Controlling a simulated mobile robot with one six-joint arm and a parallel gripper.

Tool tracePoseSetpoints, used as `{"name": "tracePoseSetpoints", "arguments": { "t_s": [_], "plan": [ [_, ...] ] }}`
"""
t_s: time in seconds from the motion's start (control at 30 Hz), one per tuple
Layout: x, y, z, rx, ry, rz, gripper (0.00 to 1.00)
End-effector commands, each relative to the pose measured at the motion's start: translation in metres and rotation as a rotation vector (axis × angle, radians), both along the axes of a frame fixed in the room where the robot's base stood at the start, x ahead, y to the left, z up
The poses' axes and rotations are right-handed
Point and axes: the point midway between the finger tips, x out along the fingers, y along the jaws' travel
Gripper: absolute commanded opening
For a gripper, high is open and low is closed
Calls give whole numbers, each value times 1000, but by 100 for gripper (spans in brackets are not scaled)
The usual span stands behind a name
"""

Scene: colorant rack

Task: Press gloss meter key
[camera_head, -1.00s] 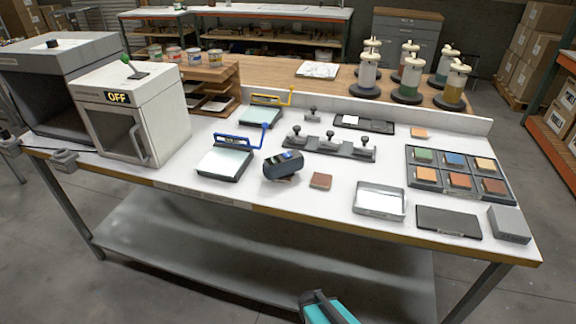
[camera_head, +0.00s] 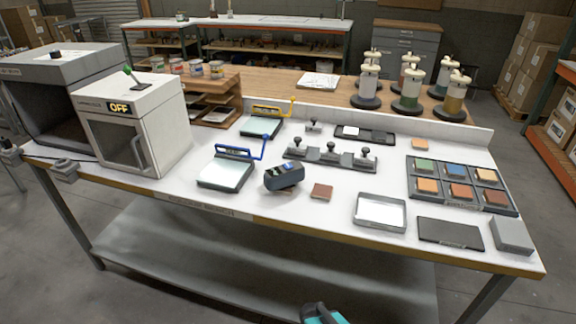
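A small dark device with a bluish screen on its top, which looks like the gloss meter (camera_head: 284,177), sits on the white bench top near the middle of the front half. Its key is too small to make out. A reddish-brown tile (camera_head: 322,191) lies just to its right, apart from it. My gripper's fingers are not in view. Only a teal and black part, seemingly of my arm, shows at the bottom edge, well below and in front of the bench.
Left of the meter is a pad with a blue-handled frame (camera_head: 225,174). Behind it stands a grey rack with black knobs (camera_head: 333,158). A shallow metal tray (camera_head: 380,212) and a tile holder (camera_head: 461,186) are to the right. A white cabinet reading OFF (camera_head: 140,122) stands left.

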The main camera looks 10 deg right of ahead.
Motion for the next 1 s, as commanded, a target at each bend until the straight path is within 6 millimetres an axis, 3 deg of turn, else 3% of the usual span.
{"name": "tracePoseSetpoints", "arguments": {
  "t_s": [0.07,0.43,1.0],
  "plan": [
    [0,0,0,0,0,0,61],
    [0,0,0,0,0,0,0],
    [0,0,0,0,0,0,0]
  ]
}}
